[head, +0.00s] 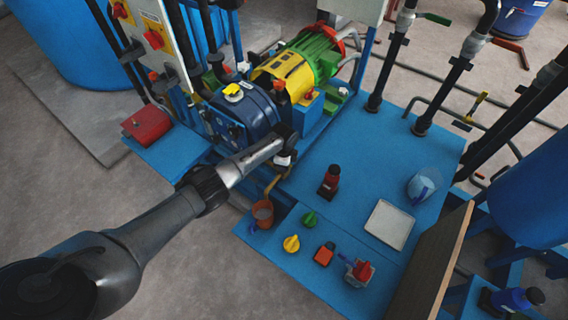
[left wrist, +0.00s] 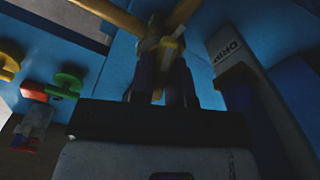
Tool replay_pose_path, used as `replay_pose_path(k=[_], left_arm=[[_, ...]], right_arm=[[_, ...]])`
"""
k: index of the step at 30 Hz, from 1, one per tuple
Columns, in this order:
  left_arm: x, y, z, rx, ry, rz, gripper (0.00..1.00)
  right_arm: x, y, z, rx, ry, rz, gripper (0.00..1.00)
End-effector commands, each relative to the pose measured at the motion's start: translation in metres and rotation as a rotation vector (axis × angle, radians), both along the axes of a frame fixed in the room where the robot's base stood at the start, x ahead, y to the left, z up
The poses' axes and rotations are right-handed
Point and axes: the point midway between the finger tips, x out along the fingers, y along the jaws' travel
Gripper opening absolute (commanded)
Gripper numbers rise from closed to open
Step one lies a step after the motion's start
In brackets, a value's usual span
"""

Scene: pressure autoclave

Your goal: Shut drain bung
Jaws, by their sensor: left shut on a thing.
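My left gripper (head: 284,157) reaches in from the left to the lower front of the dark blue pump housing (head: 246,108). In the left wrist view its two dark fingers (left wrist: 163,85) are shut on a small brass-yellow piece, which looks like the drain bung (left wrist: 168,44). The bung sits where yellowish pipes (left wrist: 126,16) meet. In the head view the gripper hides the bung, and a brass pipe (head: 272,184) shows just below. Whether the bung is fully seated cannot be told. My right gripper is not in view.
An orange cup (head: 263,212) stands below the pipe.

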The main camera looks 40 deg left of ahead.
Motion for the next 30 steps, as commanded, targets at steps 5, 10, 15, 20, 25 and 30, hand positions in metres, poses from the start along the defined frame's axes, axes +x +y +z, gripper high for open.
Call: replay_pose_path(k=[5,10,15,20,25,30], left_arm=[[0.001,-0.001,0.002,-0.002,-0.002,0.000,0.00],[0.001,-0.001,0.002,-0.002,-0.002,0.000,0.26],[0.001,-0.001,0.001,0.000,-0.001,0.001,0.40],[0.000,0.000,0.001,-0.001,0.000,0.001,0.40],[0.001,0.000,0.010,0.000,-0.001,0.001,0.40],[0.000,0.000,0.039,0.000,-0.002,-0.001,0.40]], right_arm=[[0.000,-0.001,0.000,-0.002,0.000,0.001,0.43],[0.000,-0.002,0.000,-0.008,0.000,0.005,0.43],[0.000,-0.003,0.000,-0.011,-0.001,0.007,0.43],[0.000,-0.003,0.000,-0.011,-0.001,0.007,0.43],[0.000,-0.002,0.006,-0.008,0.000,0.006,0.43],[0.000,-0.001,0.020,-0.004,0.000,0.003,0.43]])
